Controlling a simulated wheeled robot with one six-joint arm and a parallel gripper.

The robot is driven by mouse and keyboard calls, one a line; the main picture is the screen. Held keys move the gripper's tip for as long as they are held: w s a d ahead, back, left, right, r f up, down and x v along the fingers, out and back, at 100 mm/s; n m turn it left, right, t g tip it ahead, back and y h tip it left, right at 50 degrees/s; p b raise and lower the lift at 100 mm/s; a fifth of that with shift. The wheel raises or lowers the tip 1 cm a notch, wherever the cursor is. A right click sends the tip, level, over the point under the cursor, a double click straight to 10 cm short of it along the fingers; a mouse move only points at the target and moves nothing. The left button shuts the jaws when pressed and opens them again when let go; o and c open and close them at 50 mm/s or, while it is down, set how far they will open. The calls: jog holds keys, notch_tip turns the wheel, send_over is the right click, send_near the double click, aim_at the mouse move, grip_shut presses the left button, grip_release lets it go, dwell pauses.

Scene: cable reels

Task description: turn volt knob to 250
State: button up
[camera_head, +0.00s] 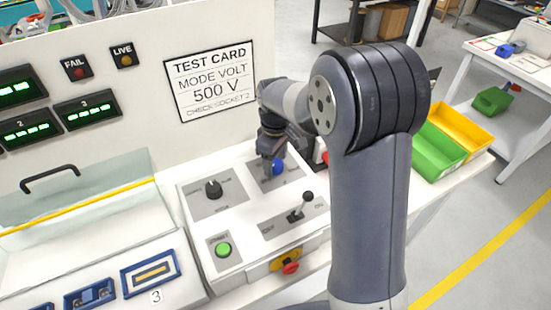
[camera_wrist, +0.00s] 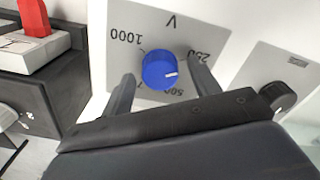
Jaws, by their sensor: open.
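The blue volt knob (camera_wrist: 158,70) sits on a grey plate (camera_wrist: 112,22) marked V, upside down in the wrist view. Its white pointer line faces right and slightly down, between the 250 mark and the partly hidden 500 mark. The 1000 mark is at upper left; a lower-left mark is mostly hidden. My gripper (camera_wrist: 161,68) is open, one finger on each side of the knob; I cannot tell whether either touches it. In the head view the blue knob (camera_head: 278,168) shows below my gripper (camera_head: 273,156), partly covered.
The test card (camera_head: 213,82) reads MODE VOLT 500 V. A black mode knob (camera_head: 213,190), a lever (camera_head: 306,198) and a green button (camera_head: 223,250) share the panel.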

aim_at(276, 163)
jog(key=shift+r, duration=0.1)
notch_tip(276, 163, up, 11)
jog(key=shift+f+b, duration=0.2)
jog(key=shift+b, duration=0.25)
notch_tip(276, 163, down, 11)
jog(key=shift+r+p, duration=0.1)
jog(key=shift+p, duration=0.35)
dwell(0.4)
